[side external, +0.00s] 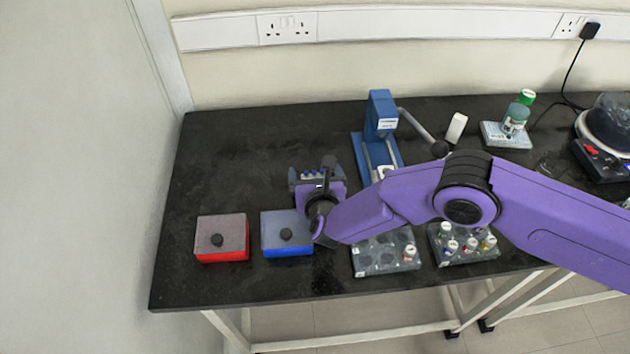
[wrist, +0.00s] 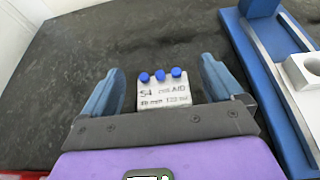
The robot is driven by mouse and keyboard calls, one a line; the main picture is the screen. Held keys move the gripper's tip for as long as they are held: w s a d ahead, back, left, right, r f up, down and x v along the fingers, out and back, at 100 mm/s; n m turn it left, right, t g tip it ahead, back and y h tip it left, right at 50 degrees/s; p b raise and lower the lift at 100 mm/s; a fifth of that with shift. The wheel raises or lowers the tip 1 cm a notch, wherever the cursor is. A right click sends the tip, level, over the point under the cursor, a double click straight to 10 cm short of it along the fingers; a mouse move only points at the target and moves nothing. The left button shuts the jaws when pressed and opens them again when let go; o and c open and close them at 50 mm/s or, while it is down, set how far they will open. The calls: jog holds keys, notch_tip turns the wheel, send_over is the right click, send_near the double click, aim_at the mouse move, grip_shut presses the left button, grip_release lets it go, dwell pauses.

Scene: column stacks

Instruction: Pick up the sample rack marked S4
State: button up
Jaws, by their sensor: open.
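The sample rack marked S4 (wrist: 165,95) is a small pale block with handwritten lettering and blue caps along its top. In the wrist view it sits between the two blue fingers of my gripper (wrist: 162,66), with a gap showing on each side. My gripper (side external: 318,180) is open and low over the bench in the side view. There the rack (side external: 314,174) is mostly hidden by my wrist, with only its small caps showing. I cannot tell its exact height relative to the fingertips.
A blue stand (side external: 380,120) is close on the right. A red-based box (side external: 222,238) and a blue-based box (side external: 286,233) stand at front left. Two vial racks, one (side external: 372,256) and another (side external: 464,257), lie at the front. The black bench (side external: 235,150) is clear at back left.

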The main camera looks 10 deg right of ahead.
jog(key=c, duration=1.2)
jog(key=shift+o, duration=0.2)
jog(key=shift+r, duration=0.15)
